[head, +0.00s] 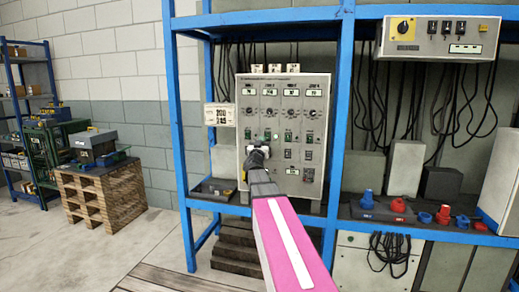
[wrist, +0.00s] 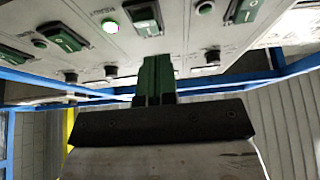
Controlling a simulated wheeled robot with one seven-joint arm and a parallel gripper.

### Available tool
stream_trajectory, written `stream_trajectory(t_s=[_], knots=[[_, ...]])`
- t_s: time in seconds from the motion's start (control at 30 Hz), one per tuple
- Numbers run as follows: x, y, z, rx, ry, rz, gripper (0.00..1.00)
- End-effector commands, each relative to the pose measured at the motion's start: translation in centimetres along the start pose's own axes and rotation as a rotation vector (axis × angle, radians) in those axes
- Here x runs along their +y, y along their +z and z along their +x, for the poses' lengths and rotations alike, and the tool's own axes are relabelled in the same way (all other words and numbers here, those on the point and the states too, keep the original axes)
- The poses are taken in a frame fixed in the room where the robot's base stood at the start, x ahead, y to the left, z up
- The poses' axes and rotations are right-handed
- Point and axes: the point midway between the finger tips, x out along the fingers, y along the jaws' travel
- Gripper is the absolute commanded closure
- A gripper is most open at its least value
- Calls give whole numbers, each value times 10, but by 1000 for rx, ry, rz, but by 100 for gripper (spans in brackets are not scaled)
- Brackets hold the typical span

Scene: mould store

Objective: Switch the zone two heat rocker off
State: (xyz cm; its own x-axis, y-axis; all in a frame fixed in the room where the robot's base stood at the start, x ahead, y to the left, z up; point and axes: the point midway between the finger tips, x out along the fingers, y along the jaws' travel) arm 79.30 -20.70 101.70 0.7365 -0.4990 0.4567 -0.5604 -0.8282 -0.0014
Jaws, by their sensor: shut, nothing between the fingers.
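The grey control panel (head: 284,110) has several columns labelled as zones, with dials above and green rockers lower down. The second column's rocker (head: 267,134) shows just above my gripper (head: 259,152), which is in front of the panel's lower left. The fingers hold nothing. The zone labels are not readable in the wrist view, and I cannot tell whether the fingertips touch the panel.
Blue rack uprights (head: 341,110) stand beside the panel, with cables hanging behind. A grey box with a yellow switch (head: 440,38) is at upper right. Red and blue parts (head: 398,206) lie on the right shelf. A wooden pallet stack (head: 103,195) stands left, with free floor before it.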

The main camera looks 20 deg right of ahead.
Motion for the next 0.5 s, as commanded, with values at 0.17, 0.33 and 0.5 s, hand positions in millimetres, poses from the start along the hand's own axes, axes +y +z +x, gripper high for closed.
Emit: stream_trajectory(t_s=[0.17, 0.33, 0.5], knots=[[-1, 21, 18, -2, -1, -1, 100], [0, 25, 21, -2, -1, 0, 100], [0, 24, 21, -2, -1, 0, 100]])
